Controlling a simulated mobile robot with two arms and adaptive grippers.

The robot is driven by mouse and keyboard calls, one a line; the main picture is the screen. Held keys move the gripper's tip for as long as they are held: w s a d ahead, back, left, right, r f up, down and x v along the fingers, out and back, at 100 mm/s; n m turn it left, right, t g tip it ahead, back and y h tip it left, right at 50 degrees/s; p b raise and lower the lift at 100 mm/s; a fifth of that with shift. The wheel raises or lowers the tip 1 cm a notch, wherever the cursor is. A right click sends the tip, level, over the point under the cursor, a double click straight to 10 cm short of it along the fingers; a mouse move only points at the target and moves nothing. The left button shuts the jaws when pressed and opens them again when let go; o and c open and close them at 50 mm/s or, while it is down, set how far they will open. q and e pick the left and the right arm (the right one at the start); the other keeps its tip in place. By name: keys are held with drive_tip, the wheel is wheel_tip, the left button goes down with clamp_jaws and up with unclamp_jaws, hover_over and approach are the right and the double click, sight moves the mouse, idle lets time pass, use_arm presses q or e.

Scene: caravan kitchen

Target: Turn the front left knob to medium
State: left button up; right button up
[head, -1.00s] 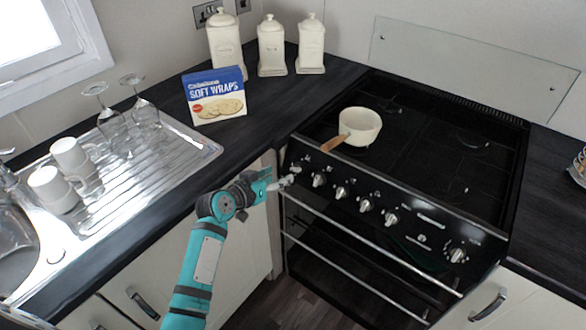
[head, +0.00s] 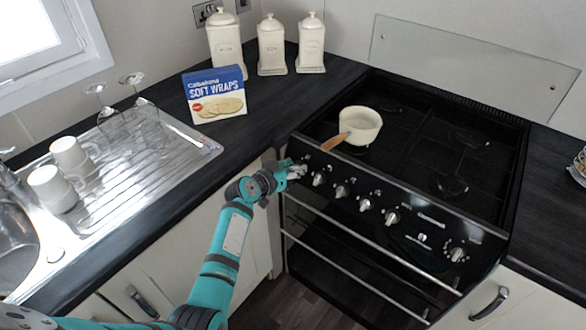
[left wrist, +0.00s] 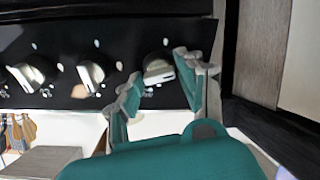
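The black stove (head: 415,140) has a row of silver knobs along its front panel. The leftmost knob is hidden behind my left gripper (head: 294,171) in the head view. In the left wrist view this end knob (left wrist: 158,70) shows between the two fingertips of my left gripper (left wrist: 160,80). The fingers are apart, one on each side of the knob. The left finger is apart from it; I cannot tell whether the right one touches it. Another knob (head: 319,180) is just to the right of the gripper. My right gripper is in neither view.
A cream pan (head: 361,124) with a wooden handle stands on the hob, its handle pointing to the front left. An oven rail (head: 375,245) runs below the knobs. A soft wraps box (head: 215,95) and white mugs (head: 55,190) are on the left counter and drainer.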

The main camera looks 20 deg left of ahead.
use_arm(q)
clamp_jaws()
drive_tip(key=n+p, duration=0.2)
drive_tip(key=n, duration=0.1)
drive_tip(key=shift+r, duration=0.15)
drive_tip(key=shift+n+p, duration=0.45)
drive_tip(key=shift+n, duration=0.65)
drive_tip(key=shift+f+n, duration=0.2)
drive_tip(key=shift+n, duration=0.1)
drive_tip(key=shift+o, duration=2.1)
unclamp_jaws()
drive_tip(key=shift+a, duration=0.1)
